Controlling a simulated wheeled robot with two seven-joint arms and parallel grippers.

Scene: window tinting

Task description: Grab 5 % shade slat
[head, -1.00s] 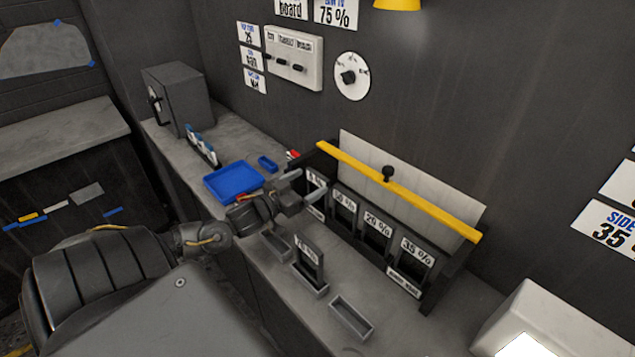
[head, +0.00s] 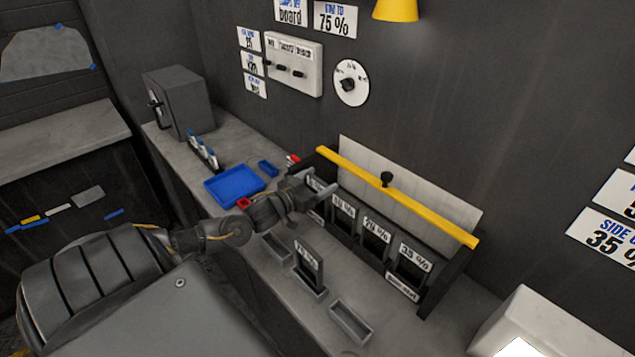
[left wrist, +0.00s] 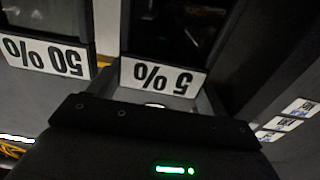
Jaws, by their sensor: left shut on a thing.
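The 5 % shade slat (left wrist: 163,77) shows its label upside down in the left wrist view, right in front of my left gripper. In the head view it sits in the leftmost slot of the rack (head: 440,290), mostly hidden by the gripper. My left gripper (head: 324,190) is shut on this slat at its upper part, with the slat in the rack. The 50 % slat (head: 343,208) stands beside it, and also shows in the left wrist view (left wrist: 45,55). My right gripper is out of view.
Slats marked 20 % (head: 376,228) and 35 % (head: 414,258) fill the rack's other slots. A labelled slat (head: 308,268) stands in a small holder in front, between empty holders (head: 352,320). A yellow bar (head: 400,195) runs above the rack. A blue tray (head: 234,184) lies behind my arm.

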